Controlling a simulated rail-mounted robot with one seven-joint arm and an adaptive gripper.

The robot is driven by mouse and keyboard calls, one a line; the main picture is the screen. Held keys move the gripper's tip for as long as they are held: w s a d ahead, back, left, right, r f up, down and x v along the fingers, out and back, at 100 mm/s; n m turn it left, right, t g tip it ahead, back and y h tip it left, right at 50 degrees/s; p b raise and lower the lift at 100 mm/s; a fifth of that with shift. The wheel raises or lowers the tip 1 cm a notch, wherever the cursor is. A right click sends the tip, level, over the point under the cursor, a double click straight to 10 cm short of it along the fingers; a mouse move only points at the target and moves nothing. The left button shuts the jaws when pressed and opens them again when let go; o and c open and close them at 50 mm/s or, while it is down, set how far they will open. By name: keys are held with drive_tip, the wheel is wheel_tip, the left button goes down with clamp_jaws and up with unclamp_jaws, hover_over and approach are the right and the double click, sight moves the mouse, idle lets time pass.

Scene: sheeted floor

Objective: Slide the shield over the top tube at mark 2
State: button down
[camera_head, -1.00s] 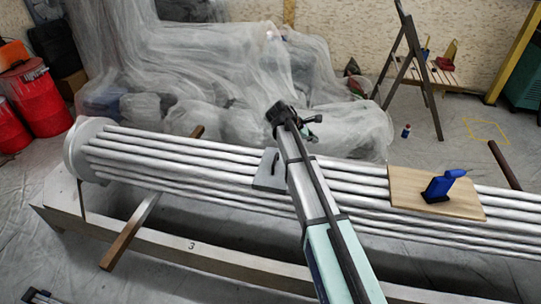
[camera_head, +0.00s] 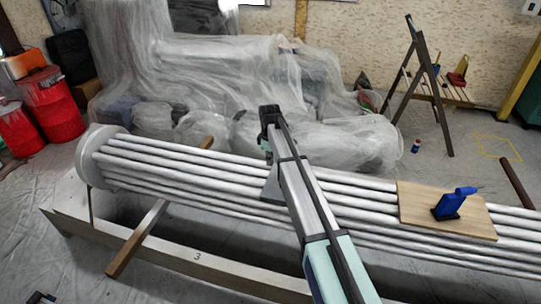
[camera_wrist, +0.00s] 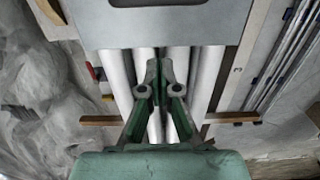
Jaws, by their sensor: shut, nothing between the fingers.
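The shield (camera_head: 271,186), a grey plate, rests over the upper tubes near mid-span, partly hidden behind my arm. In the wrist view a grey plate with a dark slot (camera_wrist: 185,24), seemingly the shield, lies across the tubes (camera_wrist: 208,80) at the top edge, apart from my fingers. The white tubes (camera_head: 180,165) run lengthwise from a round end plate (camera_head: 88,160). My gripper (camera_wrist: 161,64) is shut and empty, with its tips over the tubes, short of the plate. Mark 3 (camera_head: 197,257) shows on the beam; mark 2 is not visible.
A wooden bar (camera_head: 137,238) crosses under the tubes on the left. A wooden board (camera_head: 415,207) with a blue tool (camera_head: 455,203) lies on the tubes at right. Plastic-sheeted heaps (camera_head: 330,143) stand behind, with red drums (camera_head: 52,112) at far left.

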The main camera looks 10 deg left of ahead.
sight(276, 178)
drive_tip(key=f, duration=0.5)
drive_tip(key=shift+d, duration=0.2)
drive_tip(key=shift+s+d+r, duration=0.15)
drive_tip(key=shift+d, duration=0.45)
drive_tip(key=shift+s+d+r, duration=0.1)
drive_tip(key=shift+s+d, duration=0.05)
drive_tip(key=shift+d, duration=1.05)
